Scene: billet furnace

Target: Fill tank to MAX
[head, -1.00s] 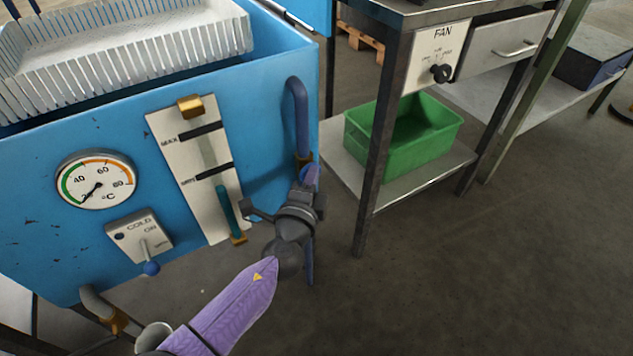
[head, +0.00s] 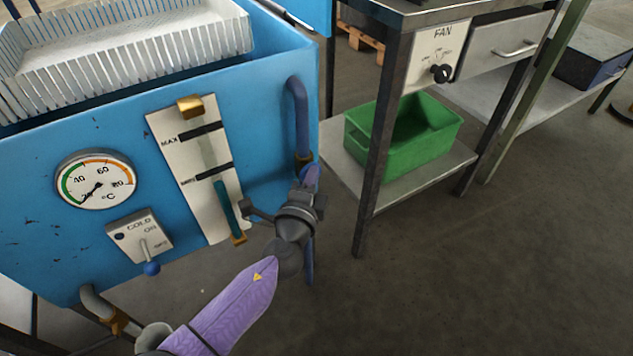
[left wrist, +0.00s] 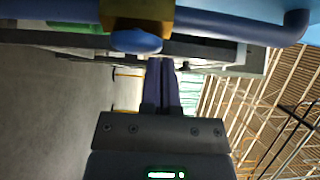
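The blue tank (head: 270,130) stands at left with a white level gauge (head: 170,150) on its front. The gauge's teal column (head: 224,205) tops out just below the lower black mark; the MAX mark is above it. A blue pipe (head: 297,100) runs down the tank's right side to a brass valve (head: 303,160). In the left wrist view the valve has a blue oval knob (left wrist: 137,41). My left gripper (left wrist: 160,68) is shut beside and below this knob, with nothing visible between its fingers. I cannot tell whether they touch. My right gripper is out of view.
A COLD switch panel (head: 140,240) and a temperature dial (head: 95,178) are on the tank front. A white slatted basket (head: 130,55) sits on top. A metal bench with a FAN knob (head: 440,73) and a green bin (head: 400,140) stands right. Floor at lower right is clear.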

